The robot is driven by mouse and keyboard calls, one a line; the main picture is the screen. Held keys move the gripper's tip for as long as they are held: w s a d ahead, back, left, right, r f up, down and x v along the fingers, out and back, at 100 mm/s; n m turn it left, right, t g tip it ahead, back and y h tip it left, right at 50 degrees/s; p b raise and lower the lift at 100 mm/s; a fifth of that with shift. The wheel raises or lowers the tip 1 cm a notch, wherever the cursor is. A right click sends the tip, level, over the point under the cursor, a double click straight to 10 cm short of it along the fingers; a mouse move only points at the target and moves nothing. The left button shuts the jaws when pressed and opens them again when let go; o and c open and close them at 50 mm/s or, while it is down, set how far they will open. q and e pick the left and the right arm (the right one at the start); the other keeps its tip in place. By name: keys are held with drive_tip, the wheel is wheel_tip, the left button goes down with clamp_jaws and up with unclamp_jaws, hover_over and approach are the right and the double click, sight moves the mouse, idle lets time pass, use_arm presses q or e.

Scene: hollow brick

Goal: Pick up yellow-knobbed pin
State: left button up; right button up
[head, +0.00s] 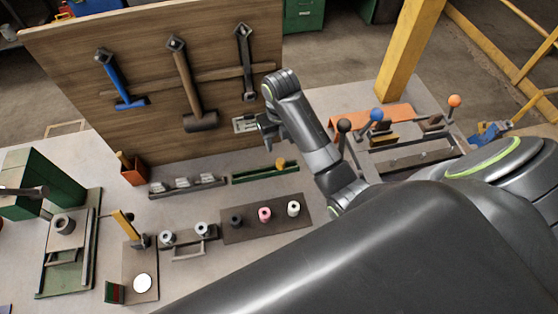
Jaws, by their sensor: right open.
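A small yellow-orange knob (281,163) shows at the right end of a long green holder (252,177) on the table, and I take it to be the yellow-knobbed pin. Its shaft is not clearly visible. My right gripper (258,130) is open and empty, above and slightly left of the knob in the picture, in front of the wooden board. It is apart from the knob. My left gripper is not in view.
A wooden tool board (150,80) with hammers stands behind. A dark plate (268,220) carries several small rollers. At right, an orange rack (372,121) stands near black, blue and orange knobs. My right arm covers the lower right.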

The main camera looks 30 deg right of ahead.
drive_tip(key=b, duration=0.5)
hover_over(281, 161)
drive_tip(key=f, duration=0.5)
drive_tip(key=shift+w+a+f, duration=0.1)
drive_tip(key=shift+a+f, duration=0.1)
drive_tip(key=shift+f, duration=0.65)
drive_tip(key=shift+d+f, duration=0.15)
drive_tip(key=shift+f, duration=2.05)
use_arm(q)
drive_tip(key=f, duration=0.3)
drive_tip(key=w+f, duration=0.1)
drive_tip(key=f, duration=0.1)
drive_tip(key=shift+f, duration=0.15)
use_arm(e)
drive_tip(key=shift+c, duration=0.4)
drive_tip(key=c, duration=1)
